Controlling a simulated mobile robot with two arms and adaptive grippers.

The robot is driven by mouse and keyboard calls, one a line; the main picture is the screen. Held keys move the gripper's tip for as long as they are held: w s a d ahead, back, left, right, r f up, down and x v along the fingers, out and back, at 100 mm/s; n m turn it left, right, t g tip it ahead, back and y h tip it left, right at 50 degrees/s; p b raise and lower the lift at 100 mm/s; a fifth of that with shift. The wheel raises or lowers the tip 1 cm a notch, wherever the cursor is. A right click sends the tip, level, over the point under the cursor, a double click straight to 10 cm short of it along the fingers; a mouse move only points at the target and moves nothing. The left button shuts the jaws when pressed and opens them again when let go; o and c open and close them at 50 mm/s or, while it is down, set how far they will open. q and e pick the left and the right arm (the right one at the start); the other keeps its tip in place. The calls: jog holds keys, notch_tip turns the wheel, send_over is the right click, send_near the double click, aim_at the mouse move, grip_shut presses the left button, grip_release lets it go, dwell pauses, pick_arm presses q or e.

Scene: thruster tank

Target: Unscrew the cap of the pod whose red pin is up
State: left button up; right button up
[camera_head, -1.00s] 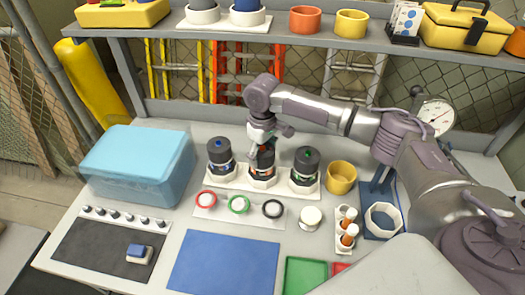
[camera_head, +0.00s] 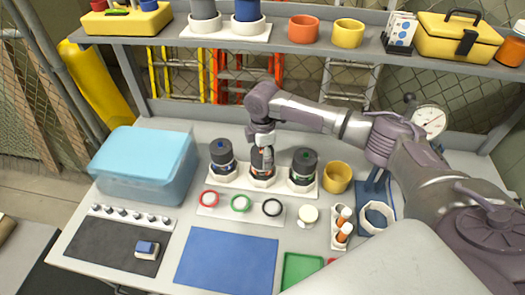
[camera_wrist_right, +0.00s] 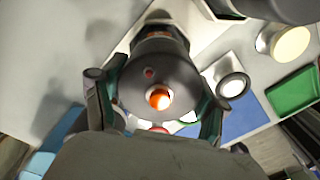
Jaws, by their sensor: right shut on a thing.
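Three dark-capped pods stand in a row in a white holder (camera_head: 236,178). The left pod (camera_head: 222,157) has a blue mark on its cap and the right pod (camera_head: 303,168) a green one. The middle pod (camera_head: 262,168) is partly hidden by my right gripper (camera_head: 262,145), which comes down over it from above. In the right wrist view, my right gripper (camera_wrist_right: 157,112) is shut on the middle pod's dark cap (camera_wrist_right: 158,72), one finger on each side. An orange-red pin (camera_wrist_right: 159,98) shows at the cap's centre, with a small red dot beside it. My left gripper is out of view.
Red, green and black rings (camera_head: 241,203) lie on a white strip in front of the pods. A yellow cup (camera_head: 337,177) stands close right. A blue box (camera_head: 145,165) is at left. A blue mat (camera_head: 226,262) lies clear in front. A shelf (camera_head: 270,42) runs behind.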

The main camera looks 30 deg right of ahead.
jog(key=n, duration=0.4)
jog(key=o, duration=1.1)
